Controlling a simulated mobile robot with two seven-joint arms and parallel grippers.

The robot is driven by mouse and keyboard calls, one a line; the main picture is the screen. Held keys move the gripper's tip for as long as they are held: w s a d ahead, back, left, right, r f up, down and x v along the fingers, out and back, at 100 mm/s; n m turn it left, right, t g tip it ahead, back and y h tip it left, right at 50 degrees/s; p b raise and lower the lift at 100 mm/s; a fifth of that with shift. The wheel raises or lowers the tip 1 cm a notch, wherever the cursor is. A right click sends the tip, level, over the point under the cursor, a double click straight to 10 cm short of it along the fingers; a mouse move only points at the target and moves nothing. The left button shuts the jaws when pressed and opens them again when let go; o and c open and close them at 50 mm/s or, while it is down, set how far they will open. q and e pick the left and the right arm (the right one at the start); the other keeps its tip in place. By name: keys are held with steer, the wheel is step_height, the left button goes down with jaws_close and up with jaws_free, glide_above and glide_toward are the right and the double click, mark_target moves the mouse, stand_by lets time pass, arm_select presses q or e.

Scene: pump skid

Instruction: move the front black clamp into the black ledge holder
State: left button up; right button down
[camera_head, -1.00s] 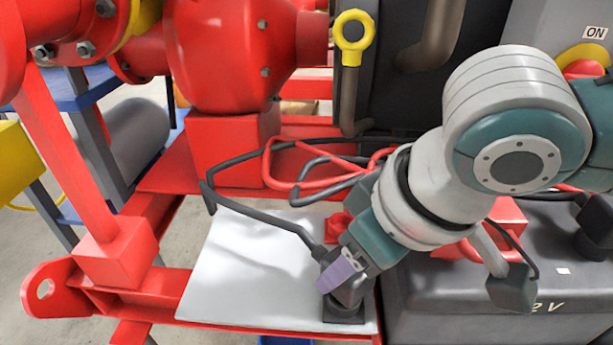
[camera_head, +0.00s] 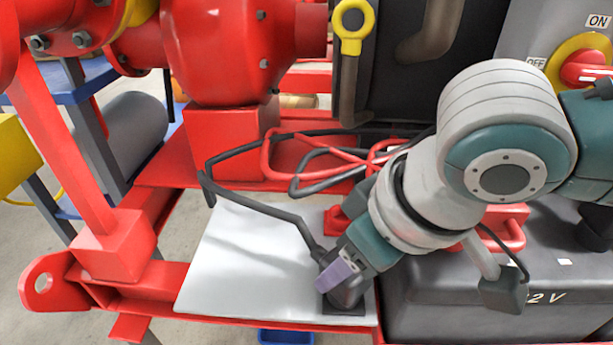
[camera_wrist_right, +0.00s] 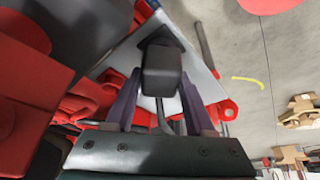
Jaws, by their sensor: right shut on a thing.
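The black clamp (camera_head: 352,291) is a dark grey block with a black cable running from it. My right gripper (camera_head: 338,273) is shut on it, its purple fingers on either side of the block. The same clamp (camera_wrist_right: 162,68) fills the middle between the fingers in the right wrist view. The black ledge holder (camera_head: 343,308) is a dark square piece at the front right corner of the pale ledge plate (camera_head: 245,262). The clamp stands at the holder, low over it; I cannot tell how deep it sits. My left gripper is not in view.
A red holder piece (camera_head: 335,220) stands just behind. Black and red cables (camera_head: 270,165) loop across the back of the ledge. The dark battery box (camera_head: 440,310) marked V is close on the right. The left half of the plate is bare. A blue bin (camera_head: 285,337) lies below.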

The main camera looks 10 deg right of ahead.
steer(key=shift+c, duration=0.9)
jaws_free()
steer(key=p+v, duration=0.4)
steer(key=v, duration=0.6)
steer(key=shift+s, duration=0.1)
